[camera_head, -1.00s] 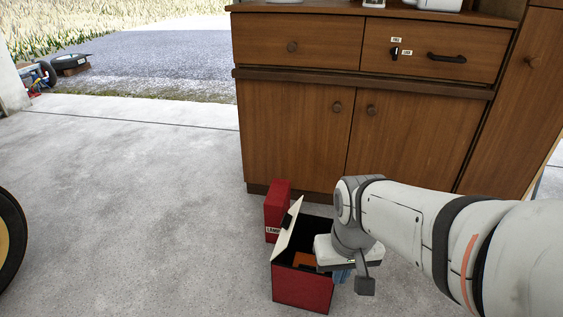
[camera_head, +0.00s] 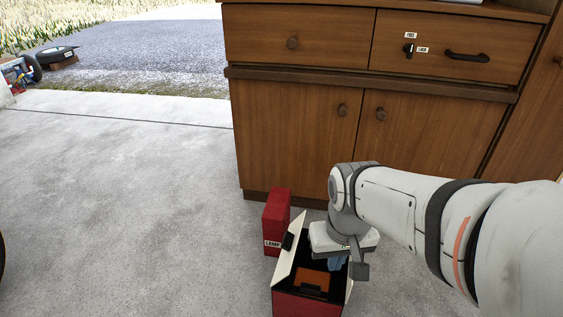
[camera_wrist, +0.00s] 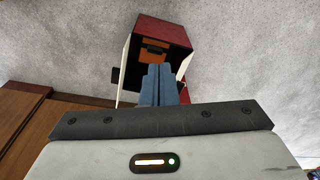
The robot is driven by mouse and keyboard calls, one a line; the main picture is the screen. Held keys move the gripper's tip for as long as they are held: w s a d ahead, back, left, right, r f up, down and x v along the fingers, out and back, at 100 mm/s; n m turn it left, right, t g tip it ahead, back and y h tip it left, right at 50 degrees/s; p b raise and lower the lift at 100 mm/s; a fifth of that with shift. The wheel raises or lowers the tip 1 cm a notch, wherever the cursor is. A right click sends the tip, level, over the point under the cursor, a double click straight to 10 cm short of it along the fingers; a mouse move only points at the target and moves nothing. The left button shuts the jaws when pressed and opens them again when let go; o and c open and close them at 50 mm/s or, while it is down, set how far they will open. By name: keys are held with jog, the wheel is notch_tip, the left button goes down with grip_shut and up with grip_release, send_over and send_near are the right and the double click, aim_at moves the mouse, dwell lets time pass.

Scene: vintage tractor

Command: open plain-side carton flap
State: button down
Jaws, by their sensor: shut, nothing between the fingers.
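The red carton (camera_head: 296,303) stands on the floor with its dark inside showing and an orange thing (camera_head: 312,277) in it. A pale flap (camera_head: 289,249) with a dark tab stands up on its left side. A narrow pale strip (camera_head: 349,291) shows along its right side. In the wrist view the carton (camera_wrist: 165,29) lies beyond my fingers, with pale panels on both sides. My gripper (camera_head: 337,263) is shut and empty, its blue fingers over the carton's back right part; they also show in the wrist view (camera_wrist: 159,67). My wrist hides the carton's back right corner.
A red box marked LAMP (camera_head: 276,222) stands just behind the carton's left side. A wooden cabinet (camera_head: 295,140) with doors and drawers rises behind. The concrete floor to the left (camera_head: 120,190) is clear.

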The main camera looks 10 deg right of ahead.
aim_at(285, 244)
jog(key=shift+w, duration=0.1)
jog(key=w+d+f+m+g+y+p, duration=0.1)
jog(key=w+f+m+y, duration=0.2)
jog(key=w+f+m, duration=0.4)
jog(key=w+d+f+m+y+p, duration=0.1)
jog(key=w+f+m+y, duration=0.2)
jog(key=w, duration=0.6)
jog(key=w+d+f+m+t+y, duration=0.1)
jog(key=w+d+f+m+t, duration=0.1)
jog(key=w+d+f+m, duration=0.35)
jog(key=w+d+f+m+t+y, duration=0.1)
jog(key=w+d+f+m, duration=0.2)
jog(key=f+m, duration=0.55)
jog(key=w+a+f+n+b, duration=0.1)
jog(key=w+a+f+b, duration=0.3)
jog(key=a, duration=0.5)
jog(key=shift+a+f+n+b, duration=0.3)
jog(key=shift+f+n+b, duration=0.1)
jog(key=shift+f, duration=0.75)
jog(key=shift+d+r+p, duration=0.1)
jog(key=shift+p, duration=0.2)
